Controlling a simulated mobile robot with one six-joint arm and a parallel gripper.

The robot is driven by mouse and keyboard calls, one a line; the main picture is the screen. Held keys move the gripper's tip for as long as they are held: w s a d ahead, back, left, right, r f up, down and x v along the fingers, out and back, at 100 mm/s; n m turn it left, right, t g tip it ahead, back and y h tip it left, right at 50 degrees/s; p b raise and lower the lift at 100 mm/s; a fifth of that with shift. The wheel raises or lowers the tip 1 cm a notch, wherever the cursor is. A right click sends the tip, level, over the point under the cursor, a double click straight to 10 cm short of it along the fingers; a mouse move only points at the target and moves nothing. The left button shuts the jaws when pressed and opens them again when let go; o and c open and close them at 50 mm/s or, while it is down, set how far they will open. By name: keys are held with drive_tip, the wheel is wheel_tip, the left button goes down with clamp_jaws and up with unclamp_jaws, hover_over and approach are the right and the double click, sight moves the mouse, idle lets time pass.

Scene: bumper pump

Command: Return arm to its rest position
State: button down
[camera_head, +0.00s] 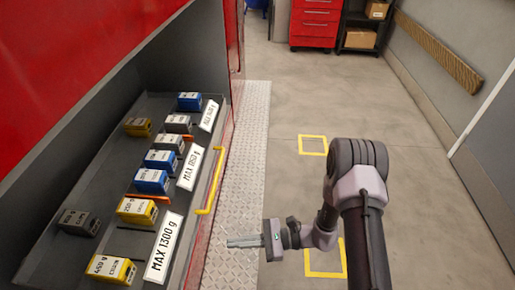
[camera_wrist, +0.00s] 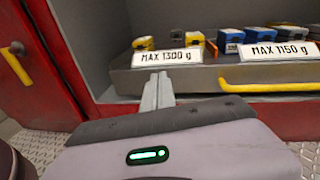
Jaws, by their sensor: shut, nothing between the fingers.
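My gripper (camera_head: 245,241) is shut and empty. In the head view it points left over the metal tread plate, to the right of the red cabinet's open drawer and apart from it. My arm bends at a dark elbow at the lower right. In the wrist view the closed fingers (camera_wrist: 157,92) point toward the drawer front, just below the "MAX 1300 g" label (camera_wrist: 168,58).
The open drawer (camera_head: 150,112) holds several yellow, blue and grey labelled blocks and has a yellow handle (camera_head: 211,181). Yellow floor squares (camera_head: 312,145) mark the grey floor. A red tool chest (camera_head: 316,22) and dark shelf (camera_head: 361,36) stand at the back. The middle floor is clear.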

drive_tip(key=s+d+r+n+g+h, duration=0.1)
drive_tip(key=s+d+r+n+h, duration=0.2)
drive_tip(key=r, duration=0.5)
drive_tip(key=d+r+n+g+h, duration=0.1)
drive_tip(key=d+r+n+h, duration=0.1)
drive_tip(key=r+n+h, duration=0.45)
drive_tip(key=s+d+r+t+h, duration=0.2)
drive_tip(key=s+d+r+t, duration=0.1)
drive_tip(key=d+r+t, duration=0.2)
drive_tip(key=s+d+r+n+t+h, duration=0.1)
drive_tip(key=s+d+r+t+h, duration=0.2)
drive_tip(key=d+r+t, duration=0.2)
wheel_tip(320, 180, up, 5)
drive_tip(key=d, duration=0.3)
drive_tip(key=shift+s+h, duration=0.35)
drive_tip(key=shift+s, duration=0.05)
drive_tip(key=shift+n, duration=0.25)
